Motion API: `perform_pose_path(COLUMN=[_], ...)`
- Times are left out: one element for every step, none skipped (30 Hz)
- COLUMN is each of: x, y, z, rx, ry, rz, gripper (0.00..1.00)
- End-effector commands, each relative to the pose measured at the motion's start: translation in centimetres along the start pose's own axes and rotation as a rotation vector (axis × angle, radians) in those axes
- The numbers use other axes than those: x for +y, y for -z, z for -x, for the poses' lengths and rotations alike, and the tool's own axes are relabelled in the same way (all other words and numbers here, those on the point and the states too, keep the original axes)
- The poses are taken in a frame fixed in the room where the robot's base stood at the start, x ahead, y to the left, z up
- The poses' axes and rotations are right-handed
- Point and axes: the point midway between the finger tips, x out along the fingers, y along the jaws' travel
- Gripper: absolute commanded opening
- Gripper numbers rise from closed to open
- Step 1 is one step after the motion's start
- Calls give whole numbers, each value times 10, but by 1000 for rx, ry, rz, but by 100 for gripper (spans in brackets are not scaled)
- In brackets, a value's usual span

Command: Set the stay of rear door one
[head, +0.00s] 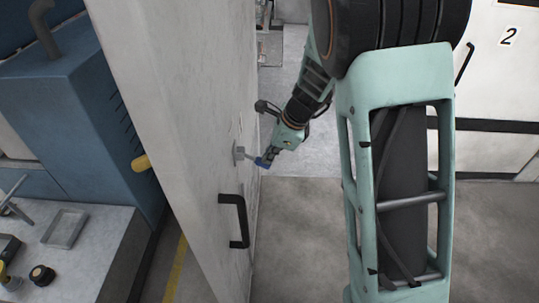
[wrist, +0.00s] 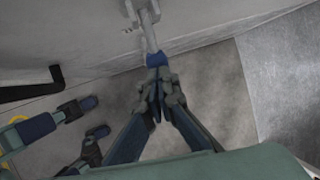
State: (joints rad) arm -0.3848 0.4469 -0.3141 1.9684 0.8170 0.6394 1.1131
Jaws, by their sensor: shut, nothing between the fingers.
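A pale grey door panel (head: 165,110) stands at an angle left of my arm in the head view, with a black handle (head: 234,220). Its number does not show. A small grey bracket (head: 239,153) with a short rod is on the door face above the handle. The bracket and the rod (wrist: 150,35) show at the top of the wrist view. My gripper (head: 263,162) is at the rod's free end. Its blue fingertips (wrist: 157,60) are closed together in line with the rod. I cannot tell if they touch it.
A blue cabinet (head: 75,100) and a bench with a grey tray (head: 65,228) are left of the door. A pale door marked 2 (head: 510,37) is at the right. Bare floor (head: 300,240) lies right of the panel.

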Motion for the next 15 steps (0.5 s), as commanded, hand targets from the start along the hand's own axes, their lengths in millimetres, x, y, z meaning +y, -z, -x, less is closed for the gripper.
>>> perform_pose_path(x=[3, 3, 4, 4, 4, 5, 5, 5, 6, 6, 6, 6, 6, 6, 6], y=[4, 4, 4, 4, 4, 5, 5, 5, 5, 5, 5, 5, 5, 4, 4], z=[-6, -6, -6, -6, -6, -7, -7, -8, -8, -8, -8, -7, -6, -5, -4], rx=[6, 6, 7, 7, 8, 8, 9, 9, 9, 9, 10, 10, 10, 10, 10], ry=[-6, -6, -7, -8, -8, -9, -10, -10, -11, -12, -12, -13, -13, -14, -14], rz=[-1, -1, -1, -1, -1, -1, -1, -1, -1, -1, -1, -1, -1, -1, -1], gripper=[0, 0, 0, 0, 0, 0, 0, 0, 0, 0, 0, 0, 0, 0, 0])
